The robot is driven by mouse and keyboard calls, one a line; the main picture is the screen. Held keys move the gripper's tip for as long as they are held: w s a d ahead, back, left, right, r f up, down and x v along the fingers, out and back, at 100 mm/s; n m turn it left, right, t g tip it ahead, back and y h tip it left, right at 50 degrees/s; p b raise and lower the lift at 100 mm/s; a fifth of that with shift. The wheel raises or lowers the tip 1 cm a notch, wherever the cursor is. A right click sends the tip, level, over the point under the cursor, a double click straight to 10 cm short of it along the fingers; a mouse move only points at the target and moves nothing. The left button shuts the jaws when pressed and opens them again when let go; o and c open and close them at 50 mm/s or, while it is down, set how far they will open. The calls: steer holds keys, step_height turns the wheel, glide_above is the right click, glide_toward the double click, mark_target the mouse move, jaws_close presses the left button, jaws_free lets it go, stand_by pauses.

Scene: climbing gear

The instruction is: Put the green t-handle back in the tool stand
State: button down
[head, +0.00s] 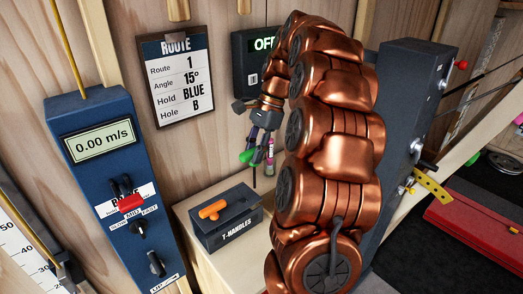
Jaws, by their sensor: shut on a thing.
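The green t-handle (247,156) is in my gripper (259,149), its green grip sticking out to the left and a thin dark shaft hanging down below. My gripper is shut on it and holds it above and to the right of the tool stand (234,240). The tool stand is a dark box labelled T-HANDLES on a light wooden bench. An orange t-handle (212,209) sits in its top, at the left. The right part of the stand's top shows a dark area. The shaft's lower tip appears close to the stand's back right corner; I cannot tell how far apart they are.
A blue control box (110,180) with a 0.00 m/s display stands left of the stand. A route card (176,75) and a dark display (251,60) hang on the wall behind. A tall dark panel (405,100) and a red rail (480,235) are at right.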

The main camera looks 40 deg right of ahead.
steer(key=w+f+p, duration=0.1)
steer(key=w+f, duration=0.1)
steer(key=w, duration=0.3)
steer(key=shift+w+d+f, duration=0.15)
steer(key=shift+w+f, duration=0.05)
steer(key=shift+w, duration=0.2)
